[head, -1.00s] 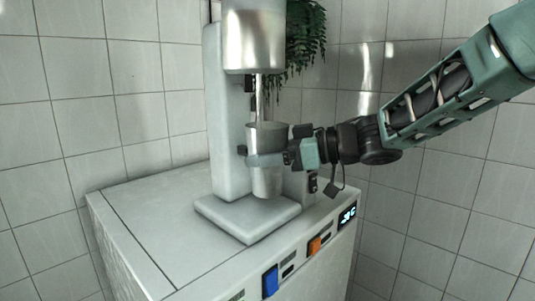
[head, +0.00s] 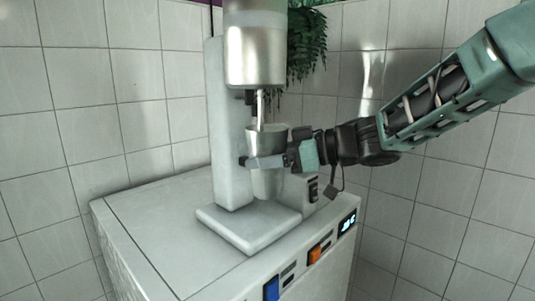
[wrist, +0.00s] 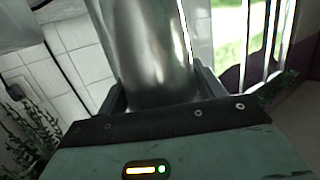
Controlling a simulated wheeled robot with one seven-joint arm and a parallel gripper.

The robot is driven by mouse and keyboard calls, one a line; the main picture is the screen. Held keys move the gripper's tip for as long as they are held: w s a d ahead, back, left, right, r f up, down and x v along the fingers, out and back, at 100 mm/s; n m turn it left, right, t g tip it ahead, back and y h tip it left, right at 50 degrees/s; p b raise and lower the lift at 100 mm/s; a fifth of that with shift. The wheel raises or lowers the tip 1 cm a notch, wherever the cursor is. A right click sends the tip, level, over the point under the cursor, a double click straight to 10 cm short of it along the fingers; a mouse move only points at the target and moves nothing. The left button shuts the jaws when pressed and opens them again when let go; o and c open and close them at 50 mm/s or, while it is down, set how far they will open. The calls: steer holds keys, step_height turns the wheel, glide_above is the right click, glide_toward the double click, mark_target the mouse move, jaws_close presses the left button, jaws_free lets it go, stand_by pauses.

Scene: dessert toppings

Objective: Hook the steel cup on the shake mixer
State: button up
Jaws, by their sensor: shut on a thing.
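The steel cup (head: 266,185) is held nearly upright at the shake mixer (head: 225,135), in front of its column. The mixer's spindle (head: 261,104) comes down from the silver motor head (head: 268,58) into the cup's mouth. A gap separates the cup's rim from the head. My gripper (head: 264,161) reaches in from the right and is shut around the cup's middle. In the wrist view the cup (wrist: 155,55) stands between both fingers. The cup's bottom seems above the mixer's foot (head: 245,232). Whether the rim touches any hook on the column cannot be told.
The mixer stands on a white cabinet (head: 150,222) with blue and orange switches and a small display (head: 348,222) on its front. A hanging plant (head: 305,45) is behind the mixer. Tiled walls close the back; the cabinet's left top is clear.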

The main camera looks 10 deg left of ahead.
steer(key=shift+w+a+r+p, duration=0.15)
steer(key=shift+r+p, duration=0.6)
steer(key=shift+p, duration=0.4)
steer(key=shift+w+a+r+h+p, duration=0.1)
steer(key=shift+a+r+h+p, duration=0.1)
steer(key=shift+r+p, duration=0.3)
steer(key=shift+w+a+r+h+p, duration=0.1)
steer(key=shift+r+h+p, duration=0.1)
steer(key=shift+r+p, duration=0.2)
steer(key=shift+f, duration=0.1)
